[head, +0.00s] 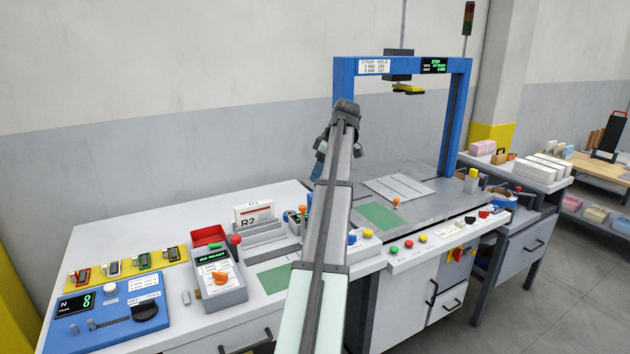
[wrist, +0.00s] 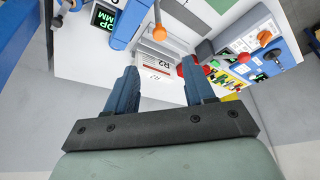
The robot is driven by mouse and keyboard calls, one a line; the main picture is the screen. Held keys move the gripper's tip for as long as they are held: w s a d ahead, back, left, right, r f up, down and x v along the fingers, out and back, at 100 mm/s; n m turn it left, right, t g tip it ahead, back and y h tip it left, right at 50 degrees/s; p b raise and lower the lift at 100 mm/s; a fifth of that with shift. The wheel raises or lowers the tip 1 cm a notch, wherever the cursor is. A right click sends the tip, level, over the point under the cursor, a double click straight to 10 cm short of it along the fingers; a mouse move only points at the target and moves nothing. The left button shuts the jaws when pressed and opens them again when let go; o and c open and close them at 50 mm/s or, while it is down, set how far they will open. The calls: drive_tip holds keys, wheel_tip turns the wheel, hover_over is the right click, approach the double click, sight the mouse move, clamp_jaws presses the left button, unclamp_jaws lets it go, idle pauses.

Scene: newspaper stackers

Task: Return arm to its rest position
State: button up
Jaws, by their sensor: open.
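My arm (head: 328,215) extends from the bottom of the head view up to its wrist joint, in front of the blue strapping frame. My gripper (wrist: 161,76) shows in the wrist view as two blue fingers, spread apart with nothing between them. In the head view only a bit of blue finger shows left of the arm, and the rest is hidden. Beyond the fingers in the wrist view is a white card marked R2 (wrist: 160,66), apart from them. The same card (head: 254,214) stands in a grey holder on the white bench in the head view.
A blue strapping frame (head: 463,120) stands over a grey table right of my arm. An orange-knobbed lever (wrist: 158,32) rises near the card. Open air lies above the bench.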

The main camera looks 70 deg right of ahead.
drive_tip(key=shift+s+r, duration=0.1)
drive_tip(key=shift+r, duration=0.2)
idle(0.4)
